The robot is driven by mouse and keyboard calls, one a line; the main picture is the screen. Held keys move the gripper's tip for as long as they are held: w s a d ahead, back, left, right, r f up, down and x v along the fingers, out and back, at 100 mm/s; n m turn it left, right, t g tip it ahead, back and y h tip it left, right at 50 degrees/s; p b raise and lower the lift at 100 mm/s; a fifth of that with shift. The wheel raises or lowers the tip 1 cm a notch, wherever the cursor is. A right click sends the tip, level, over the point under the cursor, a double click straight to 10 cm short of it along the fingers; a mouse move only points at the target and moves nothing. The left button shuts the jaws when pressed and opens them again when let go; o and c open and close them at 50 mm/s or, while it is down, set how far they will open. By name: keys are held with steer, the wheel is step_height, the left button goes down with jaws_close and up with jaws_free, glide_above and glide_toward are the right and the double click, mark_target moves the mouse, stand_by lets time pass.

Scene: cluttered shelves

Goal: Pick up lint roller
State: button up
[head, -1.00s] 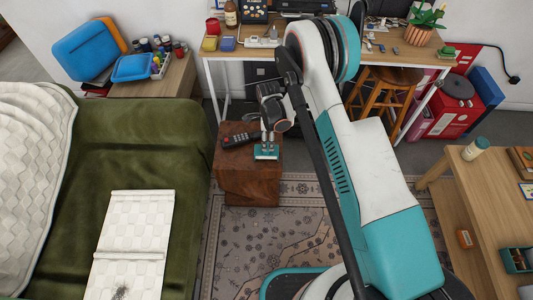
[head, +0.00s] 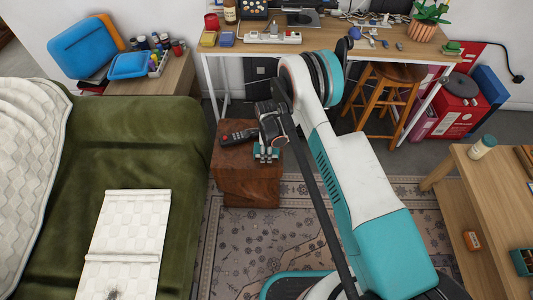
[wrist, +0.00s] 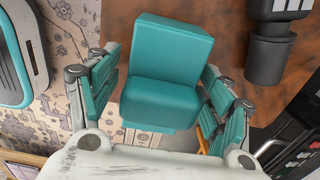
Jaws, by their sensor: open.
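I cannot surely make out the lint roller in either view. My gripper (head: 266,154) is open over the small brown wooden nightstand (head: 248,188). In the wrist view my teal fingers (wrist: 163,92) are spread left and right. A teal block-like shape shows between them; I cannot tell whether it is part of my gripper. A thin orange strip (wrist: 205,136) shows by the right finger, partly hidden. A dark, stubby object (wrist: 269,52) lies on the brown top at upper right; I cannot tell what it is. The area under my gripper is hidden in the head view.
A low table (head: 480,185) is at right. The patterned rug (head: 245,235) is clear in front.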

steer(key=c, duration=1.2)
steer(key=shift+o, duration=0.2)
step_height(320, 180, up, 20)
steer(key=p, duration=0.6)
steer(key=shift+p, duration=0.4)
